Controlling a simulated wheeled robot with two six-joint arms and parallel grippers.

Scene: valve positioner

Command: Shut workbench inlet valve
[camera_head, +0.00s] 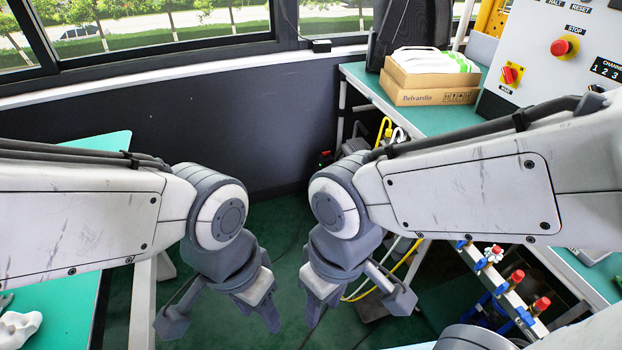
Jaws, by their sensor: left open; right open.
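My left gripper (222,316) hangs open and empty over the dark green floor, left of the middle. My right gripper (355,300) is also open and empty, just right of the middle. A white rail (497,282) with several blue fittings and red caps runs under the right-hand bench, right of my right gripper and apart from it. A small red and white knob (494,253) sits on this rail. I cannot tell which fitting is the inlet valve. My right arm hides part of the bench and the space above the rail.
The green-topped workbench (437,119) on the right carries a cardboard box (428,95) and a control panel (545,60) with red knobs. Another green table (62,312) stands at left. The floor between is mostly clear.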

